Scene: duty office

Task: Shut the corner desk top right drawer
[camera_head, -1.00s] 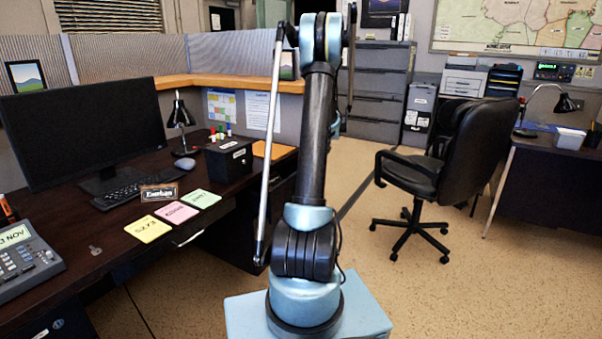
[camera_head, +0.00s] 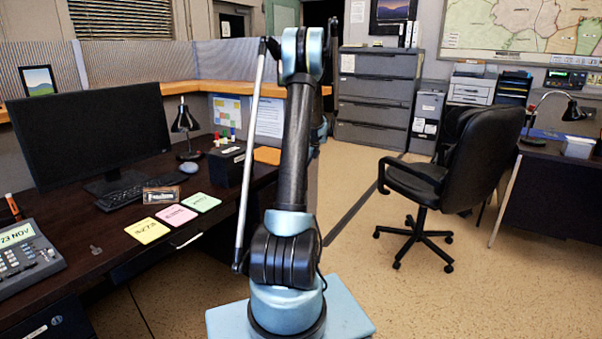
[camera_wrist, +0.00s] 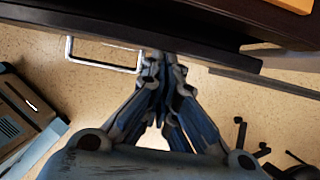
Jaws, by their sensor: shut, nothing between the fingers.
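The corner desk (camera_head: 95,240) is dark wood and runs along the left of the head view. A pale bar handle (camera_head: 187,240) shows just under its right-hand edge. In the wrist view, a dark drawer front (camera_wrist: 215,57) crosses the top, with a silver bar handle (camera_wrist: 104,66) on its left part. My gripper (camera_wrist: 153,62) is shut and empty, with its fingertips close to the front, just right of the handle. I cannot tell whether they touch it. How far the drawer stands out is unclear. In the head view my gripper is hidden.
A black swivel chair (camera_head: 440,185) stands on the open floor to the right. A monitor (camera_head: 92,130), phone (camera_head: 25,255), sticky notes (camera_head: 175,215) and a black box (camera_head: 228,163) are on the desk. Another desk (camera_head: 550,190) is at far right.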

